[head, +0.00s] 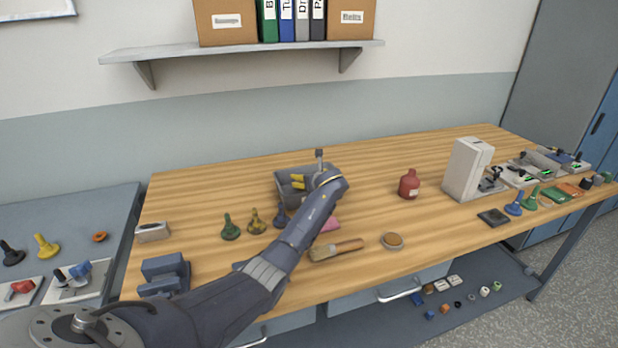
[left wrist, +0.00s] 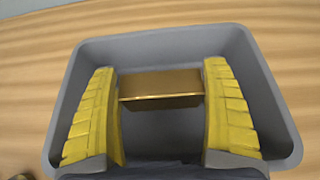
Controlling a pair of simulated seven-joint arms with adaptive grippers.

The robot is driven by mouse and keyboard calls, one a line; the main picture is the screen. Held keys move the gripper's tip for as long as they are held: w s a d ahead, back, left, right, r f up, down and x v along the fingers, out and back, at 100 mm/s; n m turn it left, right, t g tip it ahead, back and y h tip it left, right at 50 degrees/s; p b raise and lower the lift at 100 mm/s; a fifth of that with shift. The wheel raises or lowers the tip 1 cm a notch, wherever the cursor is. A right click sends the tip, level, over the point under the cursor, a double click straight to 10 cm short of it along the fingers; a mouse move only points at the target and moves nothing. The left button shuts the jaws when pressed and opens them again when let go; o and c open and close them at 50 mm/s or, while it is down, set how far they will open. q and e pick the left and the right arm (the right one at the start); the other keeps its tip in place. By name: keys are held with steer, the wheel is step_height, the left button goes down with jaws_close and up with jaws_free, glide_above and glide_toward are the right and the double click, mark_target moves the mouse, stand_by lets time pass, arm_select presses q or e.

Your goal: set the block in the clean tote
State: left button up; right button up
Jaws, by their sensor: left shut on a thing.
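A grey, open-topped tote (head: 284,193) stands on the wooden table; it fills much of the left wrist view (left wrist: 160,45). My left gripper (head: 298,182), with yellow fingers, is over the tote in the head view. In the left wrist view the fingers (left wrist: 161,92) are shut on the two ends of a brass-coloured block (left wrist: 160,86). The block appears within the tote's rim outline. I cannot tell whether it touches the floor of the tote. The block is not clear in the head view. My right gripper is not in view.
A green pawn-shaped piece (head: 230,228) and an olive one (head: 256,222) stand left of the tote. A red bottle (head: 409,184) stands right. The table behind the tote is clear.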

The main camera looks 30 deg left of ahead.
arm_select(q)
steer(key=shift+r, duration=0.1)
steer(key=o, duration=1.5)
steer(key=shift+f, duration=0.2)
steer(key=shift+c, duration=0.2)
steer(key=shift+r, duration=0.6)
steer(key=v, duration=1.2)
